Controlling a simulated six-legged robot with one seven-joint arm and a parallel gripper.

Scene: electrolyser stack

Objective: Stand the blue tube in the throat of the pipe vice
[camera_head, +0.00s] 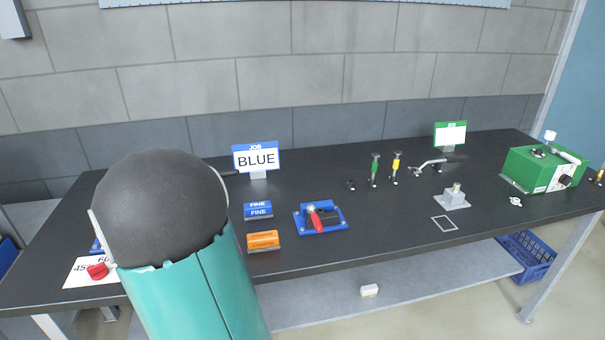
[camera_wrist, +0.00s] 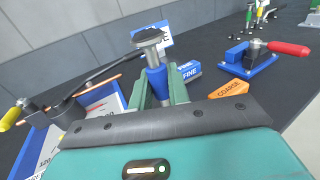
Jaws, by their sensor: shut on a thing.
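The blue tube (camera_wrist: 157,82) is between the two green fingers of my gripper (camera_wrist: 160,92) in the wrist view. A grey metal disc-shaped head stands above its blue part and a shiny grey part shows below it. It looks slightly tilted in that view. In the camera_head view my own arm hides the gripper and the tube. A blue-based device with a red handle (camera_head: 320,217), which looks like the pipe vice, stands on the bench, apart from the tube. It also shows at the upper right of the wrist view (camera_wrist: 247,62). Its throat is not clear.
Blue FINE (camera_head: 258,211) and orange COARSE (camera_head: 263,241) blocks lie left of the device. A BLUE sign (camera_head: 256,158) stands behind. Green (camera_head: 375,170) and yellow (camera_head: 396,167) tools, a grey block (camera_head: 452,201) and a green machine (camera_head: 543,171) are further right. A bender-like fixture (camera_wrist: 62,108) is at left.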

